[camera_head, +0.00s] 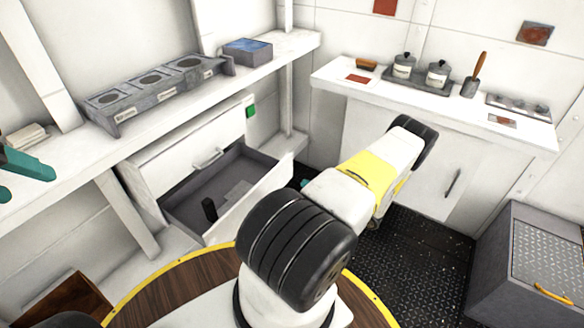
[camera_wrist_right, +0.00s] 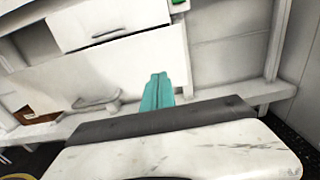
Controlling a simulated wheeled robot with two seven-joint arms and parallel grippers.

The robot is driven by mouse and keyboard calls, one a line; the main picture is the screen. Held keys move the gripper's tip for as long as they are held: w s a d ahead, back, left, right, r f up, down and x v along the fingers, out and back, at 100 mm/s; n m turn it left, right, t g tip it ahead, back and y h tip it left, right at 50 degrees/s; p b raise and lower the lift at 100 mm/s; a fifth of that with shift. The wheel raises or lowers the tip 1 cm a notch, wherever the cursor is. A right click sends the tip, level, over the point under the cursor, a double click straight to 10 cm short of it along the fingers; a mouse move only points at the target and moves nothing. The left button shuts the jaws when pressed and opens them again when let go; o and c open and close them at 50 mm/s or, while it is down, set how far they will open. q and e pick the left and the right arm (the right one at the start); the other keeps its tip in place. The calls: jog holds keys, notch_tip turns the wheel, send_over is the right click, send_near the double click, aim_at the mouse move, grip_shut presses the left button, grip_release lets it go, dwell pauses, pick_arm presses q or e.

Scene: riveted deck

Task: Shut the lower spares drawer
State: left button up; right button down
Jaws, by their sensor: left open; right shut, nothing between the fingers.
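The lower spares drawer (camera_head: 262,196) is pulled out under the counter at the left in the head view. Its grey inside shows, with a dark upright item (camera_head: 209,209) and a flat grey piece in it. Its white front and handle (camera_wrist_right: 95,103) also show in the right wrist view. My right gripper (camera_wrist_right: 158,78) is shut and empty, pointing toward the drawer fronts; I cannot tell whether it touches one. In the head view my right arm hides most of it. My left gripper (camera_head: 28,178) is open at the left edge, away from the drawer.
The upper drawer (camera_head: 190,140) is shut, with a green tag (camera_head: 251,111) beside it. The left counter bears a grey rack (camera_head: 150,88) and a blue-topped box (camera_head: 248,51). A grey crate (camera_head: 520,265) stands at the right. Dark floor (camera_head: 425,250) is clear between.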

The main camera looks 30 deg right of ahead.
jog(key=x, duration=0.7)
jog(key=shift+w+a, duration=0.1)
jog(key=shift+w, duration=0.15)
send_near(247, 165)
jog(key=w+a+r, duration=0.1)
jog(key=w, duration=0.2)
jog(key=w+a+r, duration=0.1)
jog(key=w+r, duration=0.1)
jog(key=w, duration=0.1)
jog(key=w+a+r, duration=0.1)
jog(key=w, duration=0.2)
jog(key=shift+w+a+r, duration=0.15)
jog(key=shift+a+r, duration=0.2)
jog(key=shift+r, duration=0.05)
jog(key=shift+w+a+r, duration=0.1)
jog(key=shift+w, duration=0.2)
jog(key=shift+w+r, duration=0.1)
jog(key=shift+w, duration=0.05)
